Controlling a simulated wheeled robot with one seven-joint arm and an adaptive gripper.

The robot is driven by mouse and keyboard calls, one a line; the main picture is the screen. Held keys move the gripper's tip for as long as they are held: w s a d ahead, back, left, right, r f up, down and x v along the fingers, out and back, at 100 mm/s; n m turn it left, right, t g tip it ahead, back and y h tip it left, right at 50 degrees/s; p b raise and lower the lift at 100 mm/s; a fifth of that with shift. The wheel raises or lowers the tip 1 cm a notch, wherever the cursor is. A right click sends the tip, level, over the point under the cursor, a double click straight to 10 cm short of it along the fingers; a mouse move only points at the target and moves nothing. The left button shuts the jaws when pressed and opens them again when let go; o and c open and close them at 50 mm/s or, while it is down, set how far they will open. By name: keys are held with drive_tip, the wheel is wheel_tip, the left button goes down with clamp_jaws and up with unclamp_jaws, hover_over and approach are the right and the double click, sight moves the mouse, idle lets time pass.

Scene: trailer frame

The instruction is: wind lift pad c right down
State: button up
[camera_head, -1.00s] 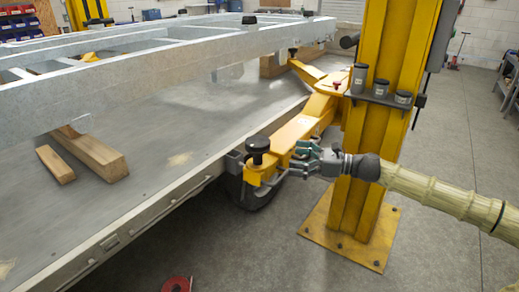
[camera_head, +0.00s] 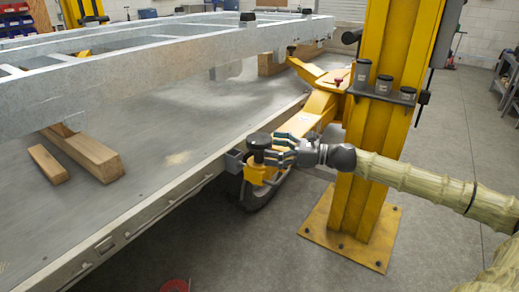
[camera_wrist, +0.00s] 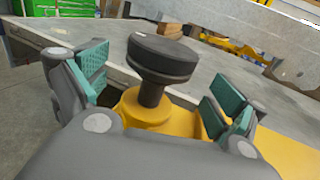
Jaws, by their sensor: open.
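The near lift pad (camera_head: 259,141) is a black round disc on a dark threaded stem at the end of a yellow lift arm (camera_head: 315,113). In the wrist view the pad (camera_wrist: 162,54) stands up from a yellow collar (camera_wrist: 147,107), its stem showing between disc and collar. My gripper (camera_head: 276,150) is at the pad's right side in the head view. In the wrist view my gripper (camera_wrist: 152,95) is open, with teal finger pads on either side of the pad and stem, apart from them. The trailer frame (camera_head: 180,61) lies above and behind the pad.
A yellow lift post (camera_head: 372,150) stands right of the pad, with a shelf of spare cups (camera_head: 383,90). Wooden blocks (camera_head: 85,155) lie on the grey deck (camera_head: 150,170), whose edge runs close by the pad. A wheel (camera_head: 259,195) sits below the pad.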

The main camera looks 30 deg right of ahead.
sight(260, 146)
drive_tip(key=shift+b+x, duration=1.45)
drive_tip(key=shift+x, duration=0.55)
drive_tip(key=shift+a, duration=0.1)
drive_tip(key=c, duration=1)
